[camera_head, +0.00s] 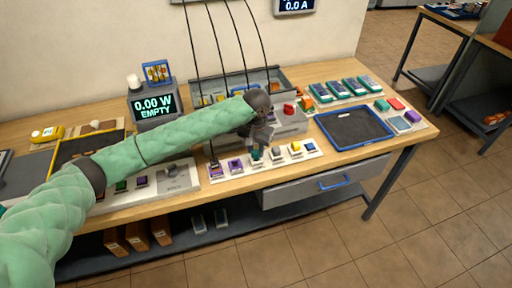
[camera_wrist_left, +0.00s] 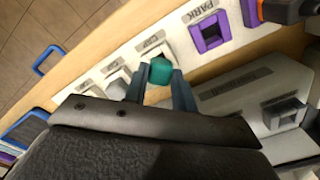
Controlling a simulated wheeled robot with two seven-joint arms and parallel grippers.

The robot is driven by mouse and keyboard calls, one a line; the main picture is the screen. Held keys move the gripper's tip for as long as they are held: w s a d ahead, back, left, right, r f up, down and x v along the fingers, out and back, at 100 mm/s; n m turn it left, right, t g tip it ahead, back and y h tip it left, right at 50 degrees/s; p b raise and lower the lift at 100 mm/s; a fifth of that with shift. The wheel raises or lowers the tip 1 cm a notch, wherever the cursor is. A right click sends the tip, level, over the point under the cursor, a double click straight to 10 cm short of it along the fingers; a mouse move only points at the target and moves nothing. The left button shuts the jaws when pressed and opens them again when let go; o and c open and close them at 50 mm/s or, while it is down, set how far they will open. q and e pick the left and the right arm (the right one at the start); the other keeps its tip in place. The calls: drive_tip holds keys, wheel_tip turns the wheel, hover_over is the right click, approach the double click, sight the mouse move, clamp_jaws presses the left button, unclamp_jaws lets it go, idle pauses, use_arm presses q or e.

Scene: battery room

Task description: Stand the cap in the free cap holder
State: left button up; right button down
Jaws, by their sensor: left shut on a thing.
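My left gripper (camera_head: 257,148) is over the white holder strip (camera_head: 223,176) on the bench. It is shut on a small teal cap (camera_wrist_left: 160,71), which shows between its two fingers in the wrist view; a bit of the cap also shows in the head view (camera_head: 256,157). The cap is at a holder with a CAP label (camera_wrist_left: 150,46). I cannot tell whether it touches the holder or hovers above it. A purple PARK holder (camera_wrist_left: 210,33) is beside it. More holders on the strip are partly hidden by my fingers. My right gripper is not in view.
A blue-rimmed dark tray (camera_head: 354,128) lies to the right of the strip. A grey unit (camera_wrist_left: 283,113) with a square socket stands close behind the strip. Dark cables (camera_head: 240,48) hang over the bench. A display reading EMPTY (camera_head: 153,105) stands at the back left.

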use_arm(q)
drive_tip(key=shift+f, duration=0.6)
idle(0.7)
drive_tip(key=o, duration=0.6)
drive_tip(key=shift+o, duration=0.2)
